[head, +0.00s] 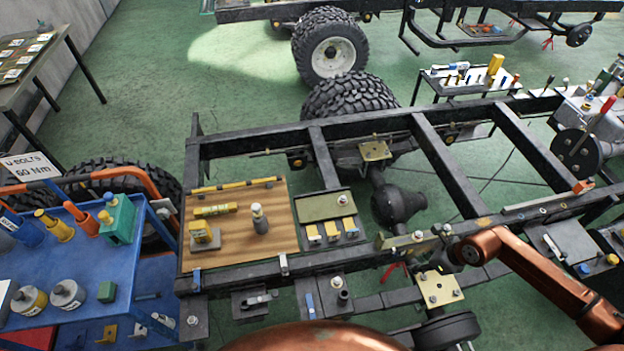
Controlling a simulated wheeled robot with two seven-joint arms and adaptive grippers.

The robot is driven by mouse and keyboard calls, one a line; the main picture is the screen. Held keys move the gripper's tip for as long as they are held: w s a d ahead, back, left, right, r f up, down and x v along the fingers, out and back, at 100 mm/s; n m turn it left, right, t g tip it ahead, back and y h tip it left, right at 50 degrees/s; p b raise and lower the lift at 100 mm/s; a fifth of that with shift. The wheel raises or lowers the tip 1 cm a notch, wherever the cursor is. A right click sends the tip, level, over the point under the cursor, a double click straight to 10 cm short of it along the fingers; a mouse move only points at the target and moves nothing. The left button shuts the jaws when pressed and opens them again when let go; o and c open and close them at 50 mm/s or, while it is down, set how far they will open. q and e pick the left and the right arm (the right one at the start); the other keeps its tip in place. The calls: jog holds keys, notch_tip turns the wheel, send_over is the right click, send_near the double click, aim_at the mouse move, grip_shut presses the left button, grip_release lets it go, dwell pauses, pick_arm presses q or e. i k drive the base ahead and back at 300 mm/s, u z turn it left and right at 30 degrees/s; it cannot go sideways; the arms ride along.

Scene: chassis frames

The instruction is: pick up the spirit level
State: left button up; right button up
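A short yellow bar with dark marks (215,210), which looks like the spirit level, lies flat on the wooden board (277,240) on the left part of the chassis frame. A longer, thinner yellow bar (235,185) lies behind it, so I cannot be fully sure which is the level. My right gripper (444,262) is small and dark at the end of the copper arm, above the front rail, well to the right of the board and apart from both bars. Its fingers are too unclear to tell open or shut. My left gripper is not in view.
A yellow block tool (204,237) and a grey, light-topped cylinder (260,219) stand on the board near the short bar. An olive tray (326,207) with small yellow-topped parts sits to the right. A blue cart (150,240) stands left. A pale bar (408,241) lies near the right gripper.

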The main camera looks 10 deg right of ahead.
aim_at(233, 207)
jog(key=u, duration=0.95)
jog(key=i, duration=0.85)
jog(key=u, duration=0.9)
